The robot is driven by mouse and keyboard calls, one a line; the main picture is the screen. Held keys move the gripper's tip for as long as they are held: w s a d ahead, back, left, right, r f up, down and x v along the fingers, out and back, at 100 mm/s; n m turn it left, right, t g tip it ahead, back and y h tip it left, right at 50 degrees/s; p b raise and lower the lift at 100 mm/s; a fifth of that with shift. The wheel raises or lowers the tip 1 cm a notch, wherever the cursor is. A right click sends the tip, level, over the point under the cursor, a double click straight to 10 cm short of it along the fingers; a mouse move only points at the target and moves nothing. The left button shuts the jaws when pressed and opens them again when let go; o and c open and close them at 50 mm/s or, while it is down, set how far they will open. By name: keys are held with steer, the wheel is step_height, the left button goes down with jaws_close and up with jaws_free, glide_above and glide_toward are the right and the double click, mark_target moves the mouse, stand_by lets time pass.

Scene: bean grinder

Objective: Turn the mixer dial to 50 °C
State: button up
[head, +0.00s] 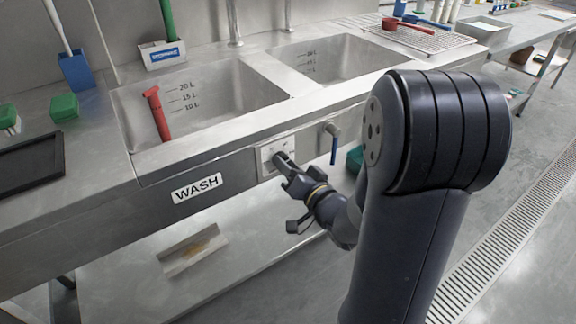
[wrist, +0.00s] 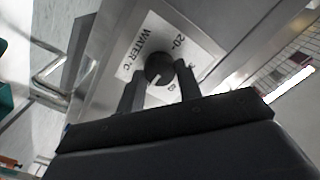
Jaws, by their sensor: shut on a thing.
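The mixer dial (wrist: 158,67) is a round dark knob on a white plate (wrist: 133,67) with the printing "WATER °C". In the wrist view a "20" is readable on the plate; the other numbers are partly hidden or too small. A white mark shows on the dial's lower side in that view, but I cannot tell which number it points to. My gripper (wrist: 158,82) has one finger on each side of the dial and is shut on it. In the head view my gripper (head: 284,170) reaches the plate on the sink's front panel.
A blue-handled tap valve (head: 333,147) sticks out right of the plate. The steel sink's left basin (head: 215,100) holds a red tool (head: 158,113). A "WASH" sign (head: 197,188) is left of the plate. A lower shelf (head: 240,255) runs below.

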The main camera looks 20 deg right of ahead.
steer(key=o, duration=1)
steer(key=shift+c, duration=0.2)
steer(key=p+v, duration=0.1)
steer(key=v, duration=0.9)
steer(key=shift+s+d, duration=0.15)
steer(key=shift+s, duration=0.25)
steer(key=b+x, duration=0.1)
steer(key=x, duration=1)
steer(key=shift+s, duration=0.1)
